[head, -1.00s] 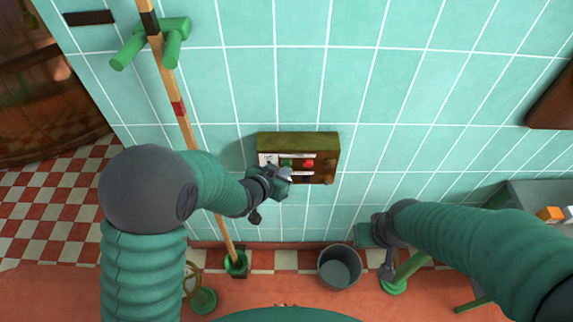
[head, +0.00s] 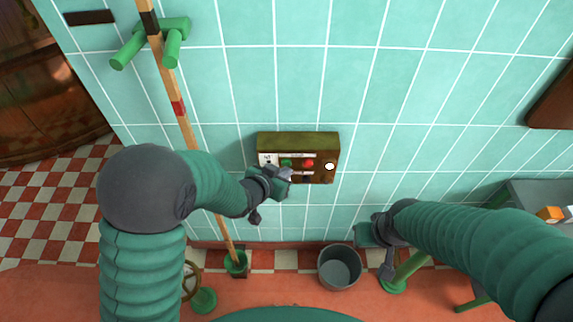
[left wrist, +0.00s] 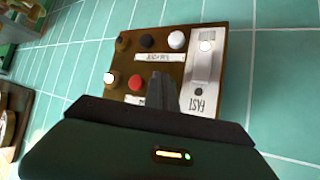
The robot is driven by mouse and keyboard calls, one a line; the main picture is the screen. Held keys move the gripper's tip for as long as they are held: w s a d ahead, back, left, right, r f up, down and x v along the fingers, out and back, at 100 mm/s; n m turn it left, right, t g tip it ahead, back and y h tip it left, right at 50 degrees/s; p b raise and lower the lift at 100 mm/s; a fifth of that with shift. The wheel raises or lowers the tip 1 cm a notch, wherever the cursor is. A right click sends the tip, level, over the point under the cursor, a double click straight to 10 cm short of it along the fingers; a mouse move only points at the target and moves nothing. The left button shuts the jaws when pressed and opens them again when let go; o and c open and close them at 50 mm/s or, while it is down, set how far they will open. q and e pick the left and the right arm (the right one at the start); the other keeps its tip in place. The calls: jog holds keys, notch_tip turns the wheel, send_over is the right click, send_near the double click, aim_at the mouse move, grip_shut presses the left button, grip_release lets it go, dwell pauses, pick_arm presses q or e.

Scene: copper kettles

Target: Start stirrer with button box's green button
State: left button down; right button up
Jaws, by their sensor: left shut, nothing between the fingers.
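The button box (head: 298,142) is a brown, worn box on the tiled wall. In the head view its front shows a green button (head: 286,162), a red button (head: 308,163) and a bright white lamp (head: 330,166). In the left wrist view the lamp (left wrist: 110,78) glows left of the red button (left wrist: 135,82). My left gripper (head: 288,177) is shut and empty, with its tips close to the lower left of the box face. In the left wrist view its fingers (left wrist: 164,92) cover the place of the green button; contact cannot be told. My right gripper (head: 368,235) is low at the right, its fingers unclear.
The box also has a white button (left wrist: 176,40), a black button (left wrist: 146,41) and a slider panel marked FAST (left wrist: 207,75). A long wooden pole (head: 186,122) leans in a green holder left of the box. A grey bucket (head: 339,266) stands below.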

pick_arm(q)
jog(key=shift+s, duration=0.5)
jog(key=s+b, duration=0.1)
jog(key=s, duration=0.4)
dwell(0.8)
jog(key=s+a+n+g+y, duration=0.2)
jog(key=s+a+n+y, duration=0.15)
jog(key=a, duration=0.75)
jog(key=s+a+n+g+y, duration=0.2)
jog(key=s+a+g, duration=0.2)
jog(key=s+a, duration=0.4)
jog(key=s, duration=0.3)
jog(key=shift+s+g, duration=0.15)
jog(key=shift+g, duration=0.15)
jog(key=shift+a+n, duration=0.15)
jog(key=shift+n, duration=0.1)
